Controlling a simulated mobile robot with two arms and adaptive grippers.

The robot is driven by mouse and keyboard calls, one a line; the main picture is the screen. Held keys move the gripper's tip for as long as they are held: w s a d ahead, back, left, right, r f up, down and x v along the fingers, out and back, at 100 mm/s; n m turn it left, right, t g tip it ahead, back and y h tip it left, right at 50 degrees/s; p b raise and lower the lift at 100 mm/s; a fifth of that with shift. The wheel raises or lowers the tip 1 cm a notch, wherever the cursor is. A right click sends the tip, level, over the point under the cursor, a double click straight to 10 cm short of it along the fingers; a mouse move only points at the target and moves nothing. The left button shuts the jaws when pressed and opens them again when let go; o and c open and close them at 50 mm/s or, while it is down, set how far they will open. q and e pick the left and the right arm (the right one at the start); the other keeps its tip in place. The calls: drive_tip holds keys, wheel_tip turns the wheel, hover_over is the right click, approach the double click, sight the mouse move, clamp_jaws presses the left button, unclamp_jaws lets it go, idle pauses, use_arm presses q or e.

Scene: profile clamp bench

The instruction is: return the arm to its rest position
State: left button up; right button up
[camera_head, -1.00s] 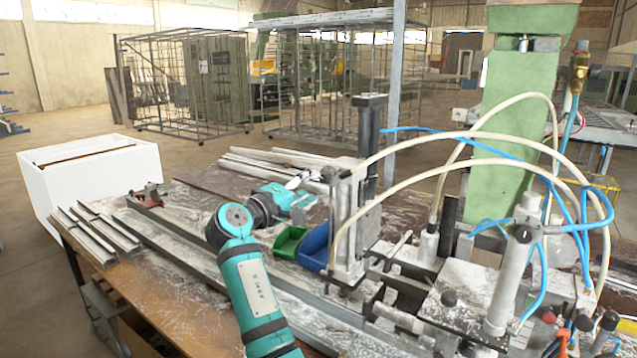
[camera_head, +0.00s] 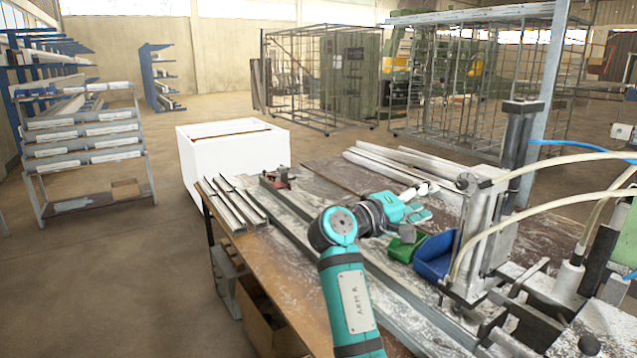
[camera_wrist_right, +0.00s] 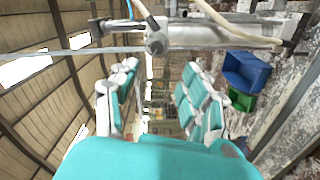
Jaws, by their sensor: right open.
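My right arm (camera_head: 345,285), teal with dark bands, reaches up from the bottom of the head view over the bench. Its gripper (camera_head: 418,203) is above the bench, beyond the green bin (camera_head: 404,246) and blue bin (camera_head: 434,257) in the picture. In the right wrist view the two teal and grey fingers (camera_wrist_right: 158,92) stand wide apart with nothing between them. My left gripper is not in view.
The clamp machine (camera_head: 487,225) with hoses stands right of the gripper. Long metal profiles (camera_head: 234,203) lie on the bench's left side. A white box (camera_head: 232,155) stands behind the bench, a shelf rack (camera_head: 85,140) farther left. The floor between is clear.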

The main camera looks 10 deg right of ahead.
drive_tip(key=s+d+f+y, duration=0.1)
drive_tip(key=s+f+y, duration=0.4)
drive_tip(key=f, duration=1)
drive_tip(key=s+d+f+y, duration=0.1)
drive_tip(key=s+f+y, duration=0.2)
drive_tip(key=s+f, duration=0.8)
drive_tip(key=s+a+f+g+y, duration=0.1)
drive_tip(key=s+a+f+y, duration=0.3)
drive_tip(key=s, duration=0.3)
drive_tip(key=s+a+f+n+g+y, duration=0.1)
drive_tip(key=s+a+f+y, duration=0.1)
drive_tip(key=s+a+f, duration=0.35)
drive_tip(key=s+a+f+g+y, duration=0.25)
drive_tip(key=s+f, duration=0.35)
drive_tip(key=s, duration=0.4)
drive_tip(key=s+f+b+x, duration=0.1)
drive_tip(key=s+b+x, duration=0.15)
drive_tip(key=x, duration=1.05)
drive_tip(key=s+b+x, duration=0.1)
drive_tip(key=s+x, duration=0.2)
drive_tip(key=x, duration=1.1)
drive_tip(key=s+d+f+g+b, duration=0.1)
drive_tip(key=s+d+f+b, duration=0.1)
drive_tip(key=s+f, duration=1.6)
drive_tip(key=shift+d+f, duration=0.25)
drive_tip(key=shift+f, duration=0.5)
drive_tip(key=shift+g, duration=0.25)
drive_tip(key=shift+c, duration=0.8)
drive_tip(key=shift+s, duration=0.2)
